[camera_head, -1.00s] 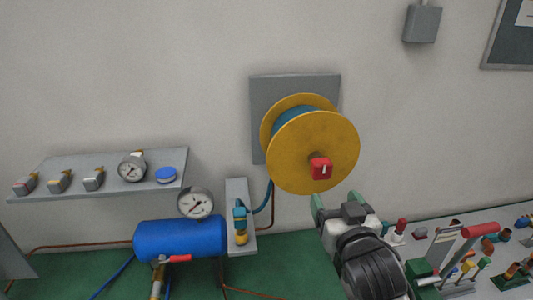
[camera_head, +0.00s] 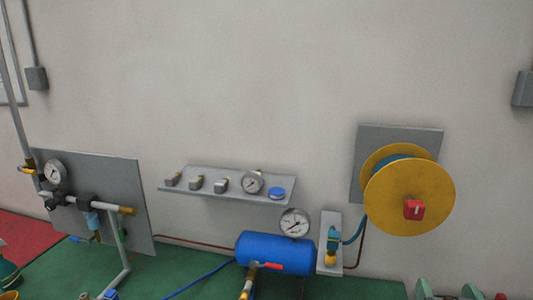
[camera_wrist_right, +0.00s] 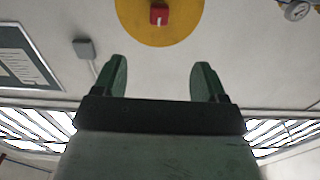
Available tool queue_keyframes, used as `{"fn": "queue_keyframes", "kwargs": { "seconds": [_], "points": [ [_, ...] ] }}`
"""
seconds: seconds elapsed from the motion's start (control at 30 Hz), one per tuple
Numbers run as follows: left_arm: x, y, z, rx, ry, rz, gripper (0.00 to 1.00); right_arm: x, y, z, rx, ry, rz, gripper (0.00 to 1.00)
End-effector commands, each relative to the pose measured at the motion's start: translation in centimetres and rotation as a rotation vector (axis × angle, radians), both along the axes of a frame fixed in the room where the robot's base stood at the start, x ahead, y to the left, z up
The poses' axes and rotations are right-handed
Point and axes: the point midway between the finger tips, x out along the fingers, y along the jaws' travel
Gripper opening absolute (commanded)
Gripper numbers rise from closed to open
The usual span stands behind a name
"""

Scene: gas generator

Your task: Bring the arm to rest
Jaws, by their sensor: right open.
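My right gripper (camera_wrist_right: 158,80) is open and empty in the right wrist view, its two green fingers wide apart. In the head view only the green fingertips of the right gripper (camera_head: 447,291) show at the bottom edge, below the hose reel. The yellow hose reel (camera_head: 400,205) with a red knob (camera_head: 413,209) is mounted on the wall. In the right wrist view the reel (camera_wrist_right: 185,28) lies beyond the fingers, apart from them. My left gripper is in neither view.
A blue tank (camera_head: 275,252) with a gauge (camera_head: 294,222) stands below a wall shelf (camera_head: 230,190) holding fittings. A grey panel (camera_head: 125,180) with pipes and a gauge stands at left.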

Motion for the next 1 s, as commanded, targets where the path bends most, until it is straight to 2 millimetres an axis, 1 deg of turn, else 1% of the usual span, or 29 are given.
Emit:
{"fn": "queue_keyframes", "kwargs": {
  "seconds": [0.03, 0.13, 0.27, 0.37, 0.47, 0.57, 0.6, 0.67, 0.77, 0.8, 0.87, 0.9, 0.97, 1.0],
  "points": [
    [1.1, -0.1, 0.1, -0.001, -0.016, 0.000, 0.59, 0.0, 0.0, 0.0, 0.000, 0.000, 0.000, 0.72],
    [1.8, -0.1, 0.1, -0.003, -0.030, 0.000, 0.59, -0.3, 0.4, -1.9, 0.003, 0.074, 0.007, 0.72],
    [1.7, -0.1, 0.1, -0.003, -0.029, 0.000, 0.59, -0.8, 1.0, -4.2, 0.007, 0.169, 0.020, 0.72],
    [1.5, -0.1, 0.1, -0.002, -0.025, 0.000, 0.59, -1.4, 1.6, -6.2, 0.008, 0.255, 0.032, 0.72],
    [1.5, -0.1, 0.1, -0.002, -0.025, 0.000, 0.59, -2.4, 2.3, -8.7, 0.011, 0.360, 0.051, 0.72],
    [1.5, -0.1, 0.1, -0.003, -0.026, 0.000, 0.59, -3.7, 3.2, -11.5, 0.011, 0.484, 0.075, 0.72],
    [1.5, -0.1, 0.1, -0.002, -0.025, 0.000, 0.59, -4.4, 3.6, -12.7, 0.010, 0.540, 0.087, 0.72],
    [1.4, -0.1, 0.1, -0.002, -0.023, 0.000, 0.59, -5.6, 4.3, -14.6, 0.011, 0.626, 0.108, 0.72],
    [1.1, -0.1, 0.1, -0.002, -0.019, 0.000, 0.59, -8.1, 5.5, -17.6, 0.009, 0.781, 0.151, 0.72],
    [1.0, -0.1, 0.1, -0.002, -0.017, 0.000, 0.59, -9.3, 6.0, -18.8, 0.010, 0.848, 0.170, 0.72],
    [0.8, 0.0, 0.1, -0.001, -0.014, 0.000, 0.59, -11.2, 6.9, -20.5, 0.008, 0.948, 0.204, 0.72],
    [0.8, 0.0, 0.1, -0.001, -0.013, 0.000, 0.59, -12.6, 7.4, -21.6, 0.007, 1.015, 0.229, 0.72],
    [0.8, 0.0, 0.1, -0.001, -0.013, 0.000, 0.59, -14.7, 8.2, -23.0, 0.005, 1.114, 0.266, 0.72],
    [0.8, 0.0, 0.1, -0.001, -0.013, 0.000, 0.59, -16.1, 8.8, -23.8, 0.006, 1.177, 0.293, 0.72]
  ]
}}
